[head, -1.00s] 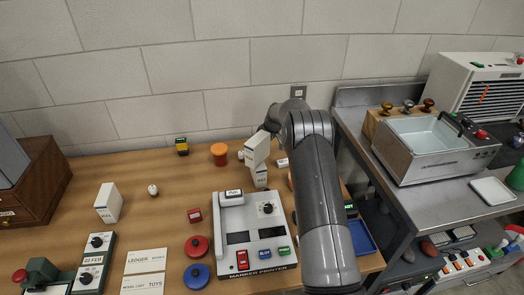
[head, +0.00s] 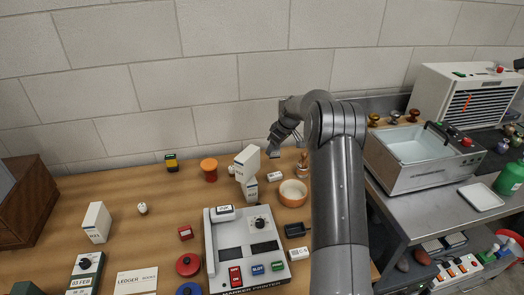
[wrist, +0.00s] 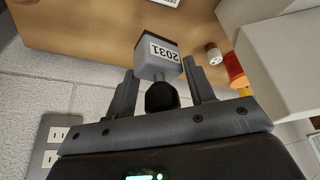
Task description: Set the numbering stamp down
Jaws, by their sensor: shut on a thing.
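The numbering stamp is a grey block with a white "2031" label and a dark round handle; in the wrist view the stamp (wrist: 156,62) sits between my fingers, its dark base pointing away from the gripper. My gripper (wrist: 160,88) is shut on it around the handle. In the head view my gripper (head: 281,139) is above the back of the wooden table (head: 130,190), right of the stacked white boxes. The stamp shows there only as a small grey shape (head: 273,153) below the fingers, apart from the tabletop in the wrist view.
White boxes (head: 246,165) stand close left of the gripper. An orange bowl (head: 293,196), a wooden-handled item (head: 303,168) and a small labelled block (head: 275,177) are near below. The wall is close behind.

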